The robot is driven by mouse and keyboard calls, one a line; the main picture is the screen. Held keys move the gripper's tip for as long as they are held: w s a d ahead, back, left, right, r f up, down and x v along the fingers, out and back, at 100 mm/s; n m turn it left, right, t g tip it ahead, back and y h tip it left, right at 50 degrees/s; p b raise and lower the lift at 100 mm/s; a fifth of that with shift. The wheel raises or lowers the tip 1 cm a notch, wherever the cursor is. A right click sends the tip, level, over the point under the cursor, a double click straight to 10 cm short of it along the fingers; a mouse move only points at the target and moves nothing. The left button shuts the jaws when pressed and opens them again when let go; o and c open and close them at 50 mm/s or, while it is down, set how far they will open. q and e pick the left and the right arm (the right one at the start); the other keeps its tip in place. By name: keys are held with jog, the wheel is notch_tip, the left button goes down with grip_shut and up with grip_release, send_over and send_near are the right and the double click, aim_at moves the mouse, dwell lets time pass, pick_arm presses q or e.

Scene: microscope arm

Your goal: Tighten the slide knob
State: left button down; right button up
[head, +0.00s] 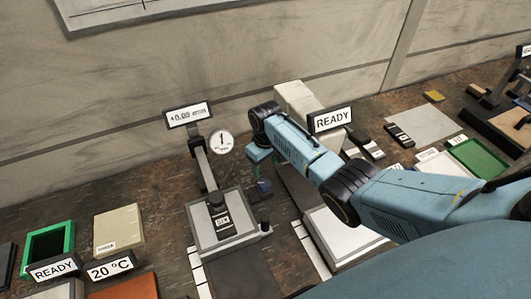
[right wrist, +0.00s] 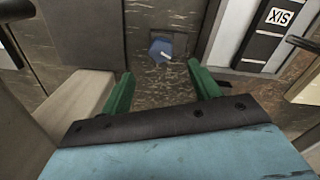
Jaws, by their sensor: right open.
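A small blue knob (right wrist: 160,52) with a pale mark on it shows in the right wrist view, beyond the fingertips and roughly centred between them. It also shows in the head view (head: 264,185), just right of the grey stand with the upright arm (head: 205,165). I take it for the slide knob, but no label on it can be read. My right gripper (right wrist: 160,88) is open, with nothing between its green fingers. In the head view the right gripper (head: 259,156) hangs above the knob, apart from it. My left gripper is not in view.
A dark device with an "XIS" label (right wrist: 278,16) lies close by at the upper right of the wrist view. A READY sign (head: 331,119) stands behind my right arm. A green tray (head: 48,240) is at the left. Bare table (head: 155,190) shows left of the stand.

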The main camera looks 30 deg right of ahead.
notch_tip(320, 180, up, 4)
jog(key=shift+r, duration=0.15)
jog(key=shift+s, duration=0.15)
dwell(0.5)
